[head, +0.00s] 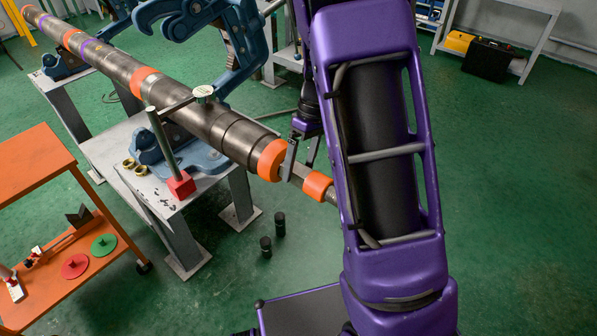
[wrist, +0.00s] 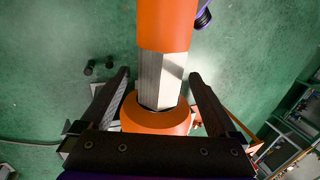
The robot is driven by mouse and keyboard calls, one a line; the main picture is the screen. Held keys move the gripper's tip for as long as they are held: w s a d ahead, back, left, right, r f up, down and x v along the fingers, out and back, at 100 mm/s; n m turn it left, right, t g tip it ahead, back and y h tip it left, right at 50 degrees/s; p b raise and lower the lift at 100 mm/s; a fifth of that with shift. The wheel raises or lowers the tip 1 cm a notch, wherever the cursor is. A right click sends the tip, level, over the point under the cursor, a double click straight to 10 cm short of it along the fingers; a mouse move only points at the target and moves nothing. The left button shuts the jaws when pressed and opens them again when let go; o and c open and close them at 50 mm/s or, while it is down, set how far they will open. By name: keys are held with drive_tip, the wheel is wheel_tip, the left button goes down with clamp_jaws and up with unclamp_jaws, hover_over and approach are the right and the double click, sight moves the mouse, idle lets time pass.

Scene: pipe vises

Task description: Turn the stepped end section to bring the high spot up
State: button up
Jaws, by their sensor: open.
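A long dark stepped pipe (head: 215,128) with orange bands runs from the back left to the front right, clamped in a blue vise (head: 185,150). Its end section has a bare grey length (head: 297,172) between a wide orange band (head: 271,160) and a smaller orange collar (head: 317,185). My gripper (head: 301,155) is open at this bare length. In the wrist view my gripper (wrist: 159,76) has one finger on each side of the grey section (wrist: 163,75), with visible gaps. A dial gauge (head: 203,92) on a red-based stand (head: 180,185) sits against the pipe; its reading is too small to tell.
An orange cart (head: 45,170) stands at left. Two small black cylinders (head: 272,233) stand on the green floor below the pipe end. A shelf (head: 500,30) is at back right.

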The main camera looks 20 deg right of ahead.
drive_tip(key=shift+x, duration=0.9)
drive_tip(key=shift+c, duration=0.3)
drive_tip(key=c, duration=1.3)
drive_tip(key=shift+t+h, duration=0.3)
drive_tip(key=shift+h, duration=0.1)
